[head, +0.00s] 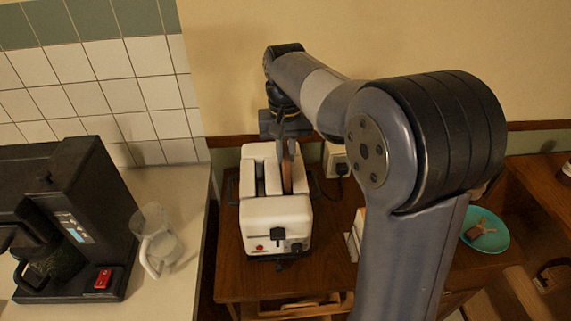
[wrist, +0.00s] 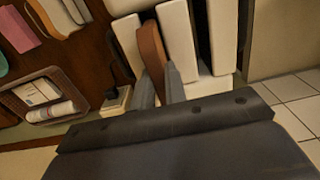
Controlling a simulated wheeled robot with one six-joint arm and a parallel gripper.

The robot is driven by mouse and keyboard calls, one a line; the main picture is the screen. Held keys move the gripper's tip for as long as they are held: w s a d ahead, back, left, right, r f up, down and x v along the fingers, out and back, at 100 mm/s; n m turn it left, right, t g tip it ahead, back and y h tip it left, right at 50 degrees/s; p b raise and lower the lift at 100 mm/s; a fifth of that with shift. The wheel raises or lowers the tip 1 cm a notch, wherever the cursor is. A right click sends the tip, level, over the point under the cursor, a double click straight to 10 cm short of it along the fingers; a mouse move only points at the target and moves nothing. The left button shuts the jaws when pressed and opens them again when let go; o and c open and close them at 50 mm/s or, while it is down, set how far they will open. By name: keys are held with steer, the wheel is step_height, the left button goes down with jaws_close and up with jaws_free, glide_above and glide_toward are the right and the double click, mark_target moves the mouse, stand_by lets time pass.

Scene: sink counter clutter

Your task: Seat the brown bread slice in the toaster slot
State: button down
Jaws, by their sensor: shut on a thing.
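The white toaster (head: 277,220) stands on the wooden counter, its two dark slots running away from me. The brown bread slice (head: 288,172) stands on edge at the right-hand slot. In the wrist view the slice (wrist: 151,48) shows between two white walls of the toaster (wrist: 178,42); how deep it sits I cannot tell. My gripper (head: 287,145) is at the toaster's far end, shut on the slice's near edge in the wrist view, with a grey finger on each side (wrist: 160,88). My arm covers part of the counter to the right.
A black coffee machine (head: 75,215) and a glass jug (head: 157,240) stand on the pale counter at left. A wall socket with a plug (head: 338,163) is behind the toaster. A teal plate (head: 492,240) with a brown piece on it lies at right.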

steer(key=shift+f, duration=1.95)
steer(key=shift+f, duration=0.3)
steer(key=c, duration=1.5)
jaws_free()
steer(key=shift+s, duration=0.1)
steer(key=shift+o, duration=0.3)
step_height(320, 180, up, 13)
steer(key=shift+f, duration=0.15)
steer(key=shift+f, duration=4.6)
